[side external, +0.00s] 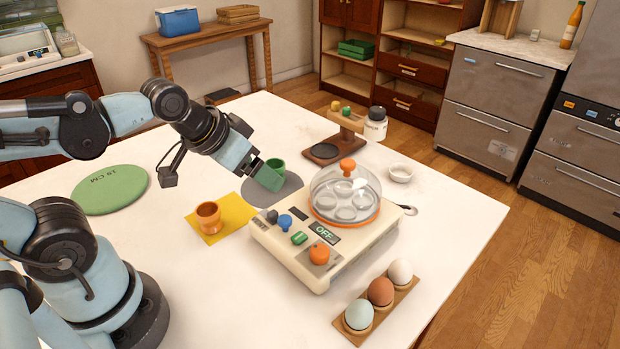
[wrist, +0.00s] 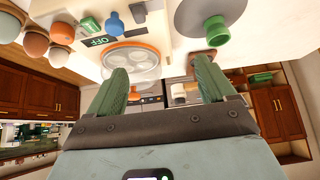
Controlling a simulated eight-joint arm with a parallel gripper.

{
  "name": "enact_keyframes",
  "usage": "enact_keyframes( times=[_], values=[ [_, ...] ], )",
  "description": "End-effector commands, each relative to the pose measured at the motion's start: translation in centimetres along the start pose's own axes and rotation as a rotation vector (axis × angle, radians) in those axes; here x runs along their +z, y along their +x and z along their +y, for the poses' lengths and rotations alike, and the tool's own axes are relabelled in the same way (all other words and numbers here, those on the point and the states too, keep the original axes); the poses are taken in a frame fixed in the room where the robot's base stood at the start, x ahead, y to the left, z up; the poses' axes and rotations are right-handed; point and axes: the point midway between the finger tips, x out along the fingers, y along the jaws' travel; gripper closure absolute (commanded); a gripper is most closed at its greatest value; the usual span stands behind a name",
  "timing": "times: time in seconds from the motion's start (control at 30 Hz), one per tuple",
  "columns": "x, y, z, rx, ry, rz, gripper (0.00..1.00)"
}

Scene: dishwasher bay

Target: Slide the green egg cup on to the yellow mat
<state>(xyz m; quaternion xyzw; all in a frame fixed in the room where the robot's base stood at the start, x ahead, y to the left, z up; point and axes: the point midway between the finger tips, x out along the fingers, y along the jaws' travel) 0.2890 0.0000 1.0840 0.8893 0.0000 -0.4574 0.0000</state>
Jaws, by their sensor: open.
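The green egg cup (side external: 279,164) stands on a round grey mat (side external: 290,190), partly hidden behind my gripper in the side view. It also shows upright on the grey mat in the wrist view (wrist: 215,30). My gripper (side external: 268,180) has green fingers and hangs over the grey mat, close to the cup. In the wrist view my gripper (wrist: 162,74) is open with nothing between its fingers, and the cup is beyond the right fingertip. The yellow mat (side external: 236,211) lies to the left and nearer, with a copper-coloured egg cup (side external: 208,217) standing on it.
An egg cooker (side external: 330,228) with a clear lid stands right of the mats, close to both. A wooden rack of eggs (side external: 378,311) is at the front right. A round green mat (side external: 110,190) lies at left. A wooden stand (side external: 325,152) is behind.

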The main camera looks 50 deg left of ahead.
Motion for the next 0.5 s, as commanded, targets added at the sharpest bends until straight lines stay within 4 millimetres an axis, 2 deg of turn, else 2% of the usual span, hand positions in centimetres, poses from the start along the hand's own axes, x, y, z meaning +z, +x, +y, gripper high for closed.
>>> enact_keyframes(
  times=[0.1, 0.27, 0.5],
  values=[
    [0.0, 0.0, 0.0, 0.000, -0.001, 0.000, 0.21],
    [-0.6, 0.0, -0.4, -0.005, -0.027, -0.020, 0.21],
    [-3.2, 0.2, -2.2, -0.026, -0.154, -0.118, 0.21]
  ],
)
